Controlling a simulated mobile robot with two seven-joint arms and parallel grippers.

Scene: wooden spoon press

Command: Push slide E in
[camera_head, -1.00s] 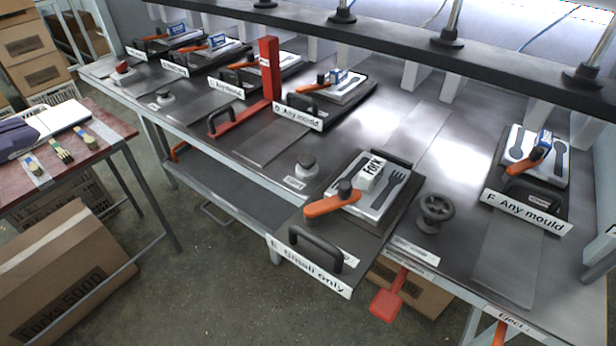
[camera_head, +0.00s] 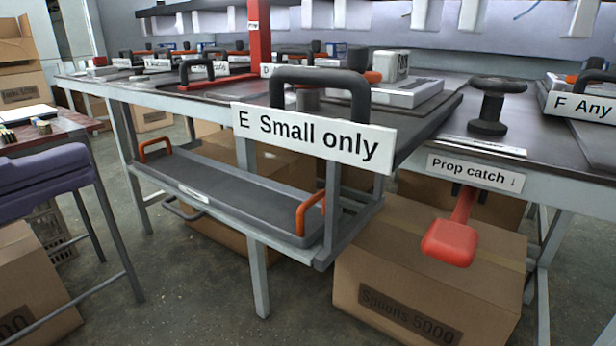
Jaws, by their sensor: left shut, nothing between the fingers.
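Slide E carries a white label (camera_head: 315,136) reading "E Small only" and a black arched handle (camera_head: 325,78) on its front. The slide is out, with its front end overhanging the front edge of the bench. On it lie a pale mould plate (camera_head: 412,92) and a white block (camera_head: 391,65). An orange lever (camera_head: 373,77) shows partly behind the handle. The handle and label hide much of the slide's top. Neither of my grippers is in view, so nothing of mine is seen touching the slide.
A black handwheel (camera_head: 493,100) stands right of slide E. Below it a red paddle (camera_head: 452,238) hangs under the "Prop catch" label (camera_head: 474,172). A grey tray (camera_head: 235,197) with orange handles sits under the bench. Cardboard boxes (camera_head: 430,285) stand on the floor.

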